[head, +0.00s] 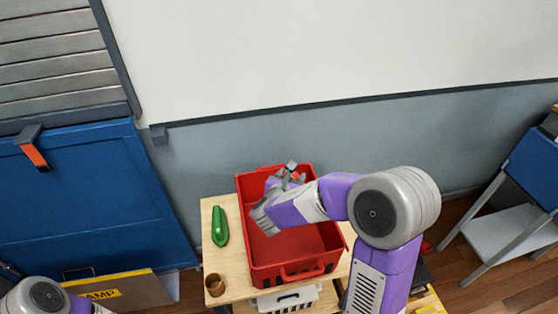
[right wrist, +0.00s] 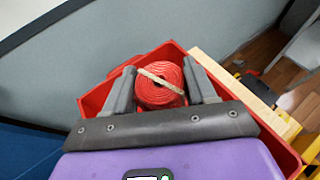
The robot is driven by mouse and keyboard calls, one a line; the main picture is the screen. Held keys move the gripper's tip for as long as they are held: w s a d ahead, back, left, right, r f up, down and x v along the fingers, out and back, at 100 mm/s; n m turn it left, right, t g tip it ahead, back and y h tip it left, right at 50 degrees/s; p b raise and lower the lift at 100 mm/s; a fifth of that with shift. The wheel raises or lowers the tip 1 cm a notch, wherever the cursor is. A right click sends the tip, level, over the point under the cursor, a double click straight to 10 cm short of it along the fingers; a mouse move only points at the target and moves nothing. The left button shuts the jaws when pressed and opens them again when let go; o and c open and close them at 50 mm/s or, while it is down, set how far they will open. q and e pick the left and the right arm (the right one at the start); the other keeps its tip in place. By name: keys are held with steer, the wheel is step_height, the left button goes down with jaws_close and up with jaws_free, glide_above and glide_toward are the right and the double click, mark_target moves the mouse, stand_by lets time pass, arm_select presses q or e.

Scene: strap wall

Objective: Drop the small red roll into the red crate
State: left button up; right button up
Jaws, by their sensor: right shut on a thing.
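The small red roll (right wrist: 160,88) has a tan band around it and sits between the two grey fingers of my right gripper (right wrist: 159,70) in the right wrist view. My right gripper is shut on it. The red crate (head: 300,243) stands on a light wooden table in the head view, and its red walls also show around the roll in the right wrist view (right wrist: 92,103). My left gripper is out of view; only part of my left arm shows.
A green long-shaped object (head: 220,226) and a brown cup (head: 214,285) stand on the table (head: 228,262) left of the crate. A white basket (head: 290,299) is below its front edge. A wall is behind; a blue panel (head: 90,195) is at the left.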

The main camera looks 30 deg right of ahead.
steer(key=shift+s+f+b, duration=0.2)
steer(key=shift+f+b, duration=0.35)
steer(key=shift+f, duration=0.05)
step_height(320, 180, down, 5)
steer(key=b, duration=0.3)
steer(key=shift+r, duration=0.2)
steer(key=o, duration=1.1)
steer(key=shift+v, duration=3.85)
